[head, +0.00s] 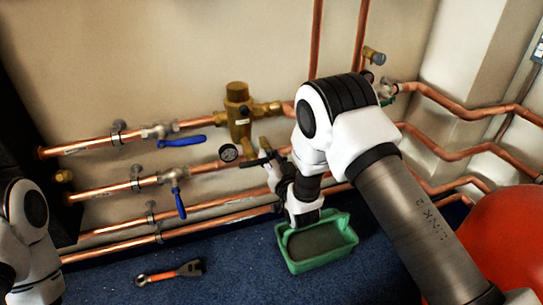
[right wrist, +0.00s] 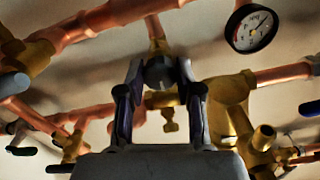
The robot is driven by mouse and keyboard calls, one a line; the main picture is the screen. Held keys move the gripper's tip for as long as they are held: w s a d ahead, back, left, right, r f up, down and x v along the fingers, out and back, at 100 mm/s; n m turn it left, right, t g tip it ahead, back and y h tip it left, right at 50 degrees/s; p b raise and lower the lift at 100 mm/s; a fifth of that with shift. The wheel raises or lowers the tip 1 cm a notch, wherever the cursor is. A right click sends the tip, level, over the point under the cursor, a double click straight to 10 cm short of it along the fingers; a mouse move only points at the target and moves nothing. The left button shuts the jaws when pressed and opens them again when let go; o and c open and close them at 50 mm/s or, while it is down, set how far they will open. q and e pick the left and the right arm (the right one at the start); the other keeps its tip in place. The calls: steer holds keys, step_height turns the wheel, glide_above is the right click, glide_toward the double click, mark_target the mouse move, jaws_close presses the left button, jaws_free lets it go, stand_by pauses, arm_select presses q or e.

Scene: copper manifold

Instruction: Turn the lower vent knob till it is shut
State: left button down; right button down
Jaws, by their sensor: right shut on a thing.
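The lower vent knob (right wrist: 160,73) is a dark, round knob in the right wrist view, in front of brass and copper pipework. My right gripper (right wrist: 160,78) has one finger on each side of it and is shut on it. In the head view my right gripper (head: 270,168) reaches to the pipes just right of the pressure gauge (head: 228,152). The knob is largely hidden there by the gripper, and its turn angle cannot be read. My left arm shows at the left edge of the head view, its gripper out of sight.
A brass valve body (head: 238,112) stands above the gauge. Two blue lever handles (head: 182,141) (head: 178,203) are on the pipes to the left. A green tray (head: 318,264) sits on the blue floor below my right arm, with an orange-handled wrench (head: 170,274) to its left.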

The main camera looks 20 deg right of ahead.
steer(key=c, duration=0.8)
jaws_free()
steer(key=shift+o, duration=0.2)
steer(key=s, duration=1.2)
steer(key=shift+d, duration=0.2)
